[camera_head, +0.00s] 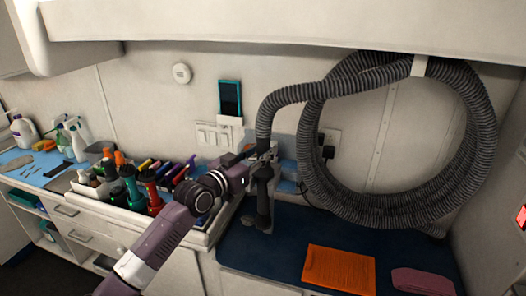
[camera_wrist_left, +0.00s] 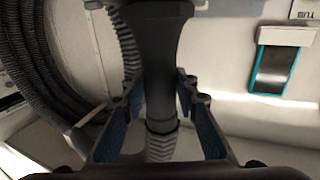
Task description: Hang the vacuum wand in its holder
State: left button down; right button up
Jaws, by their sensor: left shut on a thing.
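The vacuum wand (camera_head: 263,203) is a dark, slim piece with a wider nozzle at its lower end. It hangs roughly upright over the back left of the blue mat, joined at the top to a grey ribbed hose (camera_head: 322,92). My left gripper (camera_head: 258,158) is shut on the wand near its top. The left wrist view shows the dark wand (camera_wrist_left: 165,45) between the two blue-padded fingers. I cannot clearly pick out the holder; the wall behind the wand is partly hidden by it and my gripper. My right gripper is out of view.
The coiled hose (camera_head: 480,130) hangs on the wall at right. A tray (camera_head: 200,238) of bottles and tools stands left of the wand. An orange towel (camera_head: 339,268) and a pink cloth (camera_head: 421,281) lie on the blue mat (camera_head: 262,257). An overhead cabinet (camera_head: 300,22) runs above.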

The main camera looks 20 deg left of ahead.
pick_arm(q)
jog(key=shift+r, duration=0.15)
jog(key=c, duration=1.6)
grip_release()
jog(key=o, duration=0.4)
jog(key=shift+f, duration=0.25)
jog(key=o, duration=0.4)
jog(key=shift+r, duration=0.1)
jog(key=shift+s, duration=0.1)
jog(key=shift+p+v, duration=0.65)
jog(key=shift+v, duration=0.65)
jog(key=p+v, duration=0.2)
jog(key=v, duration=0.5)
jog(key=shift+s, duration=0.2)
